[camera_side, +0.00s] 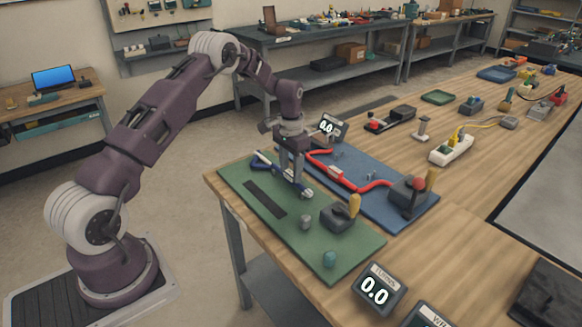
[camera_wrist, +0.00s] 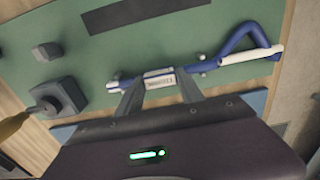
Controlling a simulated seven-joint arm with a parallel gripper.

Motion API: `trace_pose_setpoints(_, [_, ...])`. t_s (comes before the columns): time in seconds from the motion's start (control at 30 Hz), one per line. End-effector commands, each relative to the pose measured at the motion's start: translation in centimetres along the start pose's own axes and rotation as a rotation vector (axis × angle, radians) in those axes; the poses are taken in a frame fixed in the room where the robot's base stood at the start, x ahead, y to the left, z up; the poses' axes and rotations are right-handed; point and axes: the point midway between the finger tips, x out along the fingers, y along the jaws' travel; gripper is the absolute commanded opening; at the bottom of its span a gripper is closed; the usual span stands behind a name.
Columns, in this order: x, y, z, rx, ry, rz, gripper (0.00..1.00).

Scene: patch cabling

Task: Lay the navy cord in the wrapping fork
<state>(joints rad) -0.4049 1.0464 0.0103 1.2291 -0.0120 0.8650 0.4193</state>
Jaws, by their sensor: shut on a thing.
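The navy cord (camera_wrist: 238,38) lies over the green mat (camera_wrist: 215,30), bent at its right end, with a white sleeve (camera_wrist: 250,56) there. A white label or tag (camera_wrist: 159,78) sits on its straight part. My gripper (camera_wrist: 158,88) is shut on the cord at this label, low over the mat. In the side view my gripper (camera_side: 294,180) is above the green mat and the navy cord (camera_side: 263,160) shows behind it. Small grey pegs (camera_wrist: 202,58) stand close to the cord in the wrist view; I cannot tell whether they form the wrapping fork or whether the cord is between them.
A red cord (camera_side: 376,185) lies on the blue mat behind. A turns display (camera_side: 376,290) reads 0.0. The dark strip (camera_side: 265,198) is clear.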

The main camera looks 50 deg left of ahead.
Motion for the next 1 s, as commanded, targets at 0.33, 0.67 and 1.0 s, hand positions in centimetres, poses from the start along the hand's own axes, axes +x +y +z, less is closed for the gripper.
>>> trace_pose_setpoints(0.33, [0.8, 0.0, 0.0, 0.000, 0.000, 0.000, 0.00])
trace_pose_setpoints(0.67, [0.8, 0.0, 0.0, 0.000, 0.000, 0.000, 0.70])
trace_pose_setpoints(1.0, [-0.6, 0.0, -0.1, 0.000, 0.003, -0.001, 0.70])
